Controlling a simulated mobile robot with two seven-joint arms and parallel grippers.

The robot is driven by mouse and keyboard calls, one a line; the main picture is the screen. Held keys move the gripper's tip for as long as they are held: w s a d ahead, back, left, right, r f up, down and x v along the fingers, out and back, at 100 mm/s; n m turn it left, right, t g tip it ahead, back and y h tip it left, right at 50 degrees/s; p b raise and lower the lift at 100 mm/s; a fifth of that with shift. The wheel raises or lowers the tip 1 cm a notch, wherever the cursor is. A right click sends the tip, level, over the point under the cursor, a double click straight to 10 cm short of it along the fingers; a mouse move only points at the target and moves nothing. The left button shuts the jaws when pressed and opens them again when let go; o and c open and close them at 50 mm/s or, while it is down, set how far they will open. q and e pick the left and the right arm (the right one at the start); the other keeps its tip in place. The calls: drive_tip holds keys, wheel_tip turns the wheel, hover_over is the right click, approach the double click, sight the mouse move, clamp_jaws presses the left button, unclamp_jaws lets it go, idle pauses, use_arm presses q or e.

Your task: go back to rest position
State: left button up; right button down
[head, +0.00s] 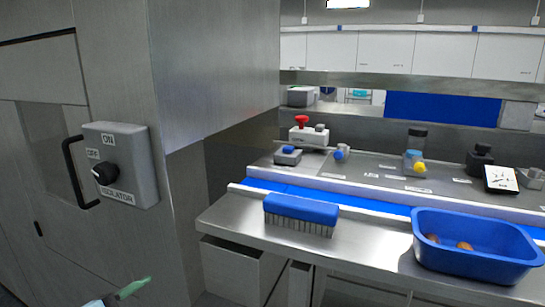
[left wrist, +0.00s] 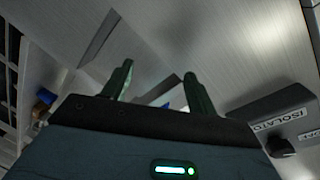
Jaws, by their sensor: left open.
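My left gripper (head: 122,293) shows only in part at the bottom left edge of the head view, with a green finger below the isolator box. In the left wrist view my left gripper (left wrist: 158,88) has its two dark green fingers spread apart with nothing between them. The fingers point toward grey panelling. My right gripper is not in view.
A grey isolator switch box (head: 121,165) with a black knob is on the cabinet at left; it also shows in the left wrist view (left wrist: 282,118). A steel bench (head: 370,250) holds a blue brush (head: 301,209) and a blue tub (head: 478,267) with brown dates.

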use_arm(q)
drive_tip(key=s+d+f+n+g+y, duration=0.15)
drive_tip(key=s+f+n, duration=0.35)
drive_tip(key=f, duration=0.5)
drive_tip(key=s+d+f+n+g+y, duration=0.15)
drive_tip(key=s+f+n, duration=0.3)
drive_tip(key=f, duration=0.65)
drive_tip(key=s+f+n+g+y, duration=0.2)
drive_tip(key=s+f+n, duration=0.3)
drive_tip(key=s+f, duration=0.6)
drive_tip(key=s+d, duration=0.1)
drive_tip(key=s, duration=0.3)
drive_tip(key=shift+f+y, duration=0.2)
drive_tip(key=shift+y, duration=0.1)
drive_tip(key=shift+n, duration=0.25)
